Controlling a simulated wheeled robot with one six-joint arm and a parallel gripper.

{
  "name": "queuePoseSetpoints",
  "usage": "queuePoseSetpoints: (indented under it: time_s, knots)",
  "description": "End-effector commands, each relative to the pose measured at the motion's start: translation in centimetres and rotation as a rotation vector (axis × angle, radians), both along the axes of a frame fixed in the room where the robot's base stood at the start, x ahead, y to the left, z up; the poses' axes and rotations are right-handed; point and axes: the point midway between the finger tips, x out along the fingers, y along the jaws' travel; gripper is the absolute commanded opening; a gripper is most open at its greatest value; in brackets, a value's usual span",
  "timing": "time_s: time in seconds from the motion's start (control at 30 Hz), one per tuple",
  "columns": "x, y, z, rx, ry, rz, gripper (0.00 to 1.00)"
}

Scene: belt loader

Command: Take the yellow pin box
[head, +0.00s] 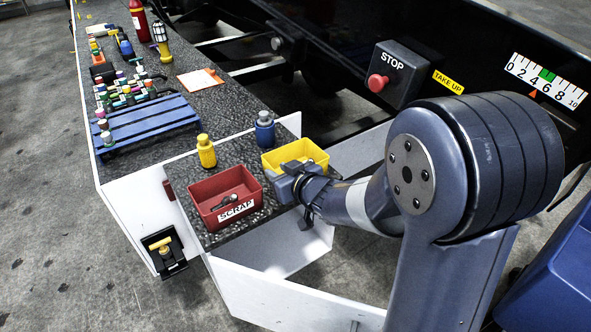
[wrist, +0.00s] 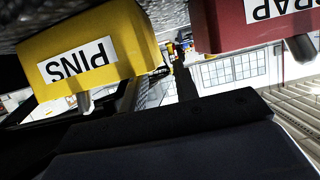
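The yellow pin box (head: 312,153) stands on the dark speckled counter in the head view, open at the top. In the wrist view the yellow pin box (wrist: 90,35) is at upper left with its PINS label upside down. My gripper (head: 290,183) is at the near side of the yellow box and hides part of its front. I cannot tell whether it touches the box. Dark parts of my gripper fill the lower wrist view, and its finger opening is not clear there.
The red SCRAP box (head: 208,208) stands close left of the yellow box, with small metal parts inside. A yellow bottle (head: 206,152) and a blue bottle (head: 265,133) stand behind. A STOP button (head: 377,83) is on the dark machine at right.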

Motion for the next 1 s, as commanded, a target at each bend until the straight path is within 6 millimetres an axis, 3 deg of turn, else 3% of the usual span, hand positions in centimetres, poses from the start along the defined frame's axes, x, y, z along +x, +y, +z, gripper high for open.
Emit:
queuePoseSetpoints:
  time_s: [0.3, 0.63, 1.0]
  knots:
    - [3.2, 2.0, -1.6, 0.0, 0.0, 0.0, 0.29]
    - [3.7, 2.3, -1.8, 0.0, 0.0, -0.001, 0.29]
    - [3.7, 2.3, -1.8, 0.0, 0.0, -0.001, 0.0]
